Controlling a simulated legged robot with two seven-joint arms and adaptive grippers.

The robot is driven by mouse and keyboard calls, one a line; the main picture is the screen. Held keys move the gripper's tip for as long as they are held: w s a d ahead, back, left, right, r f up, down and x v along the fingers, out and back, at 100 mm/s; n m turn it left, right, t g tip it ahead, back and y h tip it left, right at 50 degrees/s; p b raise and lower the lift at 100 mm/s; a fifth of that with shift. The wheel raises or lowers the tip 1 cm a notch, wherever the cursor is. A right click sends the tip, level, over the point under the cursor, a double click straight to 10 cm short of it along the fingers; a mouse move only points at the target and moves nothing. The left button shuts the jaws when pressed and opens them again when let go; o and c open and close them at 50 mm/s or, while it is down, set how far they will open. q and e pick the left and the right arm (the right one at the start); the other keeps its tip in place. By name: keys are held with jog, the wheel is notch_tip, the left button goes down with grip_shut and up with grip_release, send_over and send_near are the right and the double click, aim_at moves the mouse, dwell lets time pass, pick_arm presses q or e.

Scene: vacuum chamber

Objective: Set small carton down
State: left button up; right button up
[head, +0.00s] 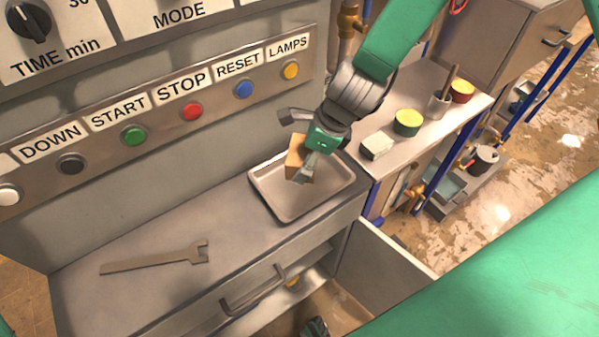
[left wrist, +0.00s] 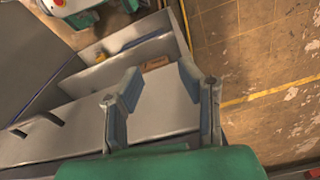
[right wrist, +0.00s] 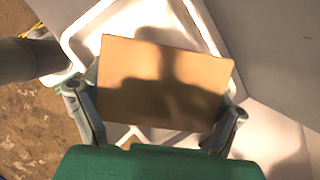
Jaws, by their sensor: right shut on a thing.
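The small carton (head: 294,157) is a plain brown box. My right gripper (head: 300,163) is shut on it over the grey tray (head: 322,196) on the metal counter. In the right wrist view the carton (right wrist: 165,85) fills the space between the fingers, with the pale tray (right wrist: 82,42) behind it. Whether the carton touches the tray floor cannot be told. My left gripper (left wrist: 160,82) is open and empty in the left wrist view, above an open drawer or cabinet.
A flat wrench (head: 155,260) lies on the counter to the left. A whitish block (head: 377,146), a green tin (head: 407,122) and a cup (head: 438,105) stand on the side shelf. A cabinet door (head: 385,262) hangs open below the counter. Buttons line the wall panel.

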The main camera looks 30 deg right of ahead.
notch_tip(320, 180, down, 2)
jog(key=shift+d, duration=0.1)
jog(key=x, duration=0.3)
jog(key=shift+s+d+f, duration=0.15)
jog(key=shift+s+f, duration=0.1)
jog(key=shift+f, duration=0.25)
jog(key=shift+f, duration=0.15)
jog(key=o, duration=1.1)
jog(key=shift+d, duration=0.2)
jog(key=shift+o, duration=0.2)
